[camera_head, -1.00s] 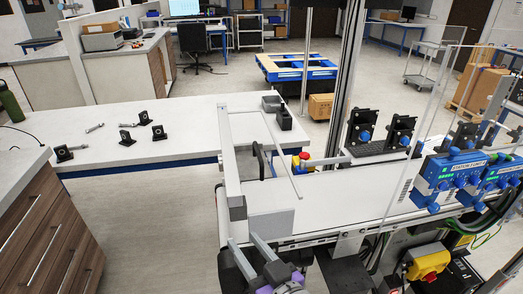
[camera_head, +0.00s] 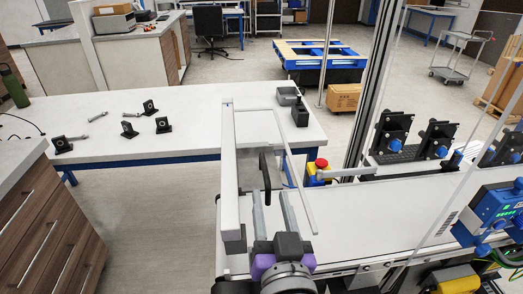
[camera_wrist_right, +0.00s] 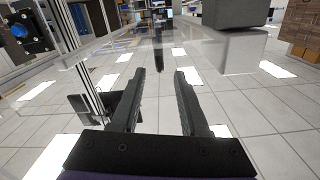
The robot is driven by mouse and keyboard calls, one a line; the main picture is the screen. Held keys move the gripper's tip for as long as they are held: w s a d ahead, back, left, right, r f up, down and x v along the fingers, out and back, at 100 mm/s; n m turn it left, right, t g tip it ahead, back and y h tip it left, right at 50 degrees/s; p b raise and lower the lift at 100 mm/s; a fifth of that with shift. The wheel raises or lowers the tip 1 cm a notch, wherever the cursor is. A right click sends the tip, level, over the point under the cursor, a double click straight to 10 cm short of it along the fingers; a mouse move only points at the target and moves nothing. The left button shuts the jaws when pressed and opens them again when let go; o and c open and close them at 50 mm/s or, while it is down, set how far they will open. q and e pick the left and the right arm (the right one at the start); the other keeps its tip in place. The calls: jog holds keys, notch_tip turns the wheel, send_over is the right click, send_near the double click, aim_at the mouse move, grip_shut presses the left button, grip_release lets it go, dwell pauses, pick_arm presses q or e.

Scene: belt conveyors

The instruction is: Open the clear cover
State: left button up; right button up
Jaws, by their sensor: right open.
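The clear cover (camera_head: 294,165) is at the left end of the white conveyor in the head view. Its pale edge bars show, but its transparent pane is hard to make out. A black handle (camera_head: 264,168) stands at the cover. My right gripper (camera_head: 270,196) is open and empty, its two fingers pointing at the handle from the near side. In the right wrist view the fingers (camera_wrist_right: 159,74) are apart, and the dark handle (camera_wrist_right: 159,56) shows beyond the tips, roughly centred between them. No contact with it is visible. My left gripper is not in view.
A pale upright post (camera_head: 230,170) borders the cover on the left. A red and yellow stop button (camera_head: 320,168) is to the right. A white table (camera_head: 190,140) with small black parts is at the back left. A blue station unit (camera_head: 495,213) is at the right.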

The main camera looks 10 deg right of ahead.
aim_at(263, 155)
jog(key=shift+w+r, duration=0.1)
jog(key=shift+w, duration=0.55)
jog(key=w, duration=0.8)
jog(key=shift+w, duration=0.3)
grip_shut()
dwell(0.6)
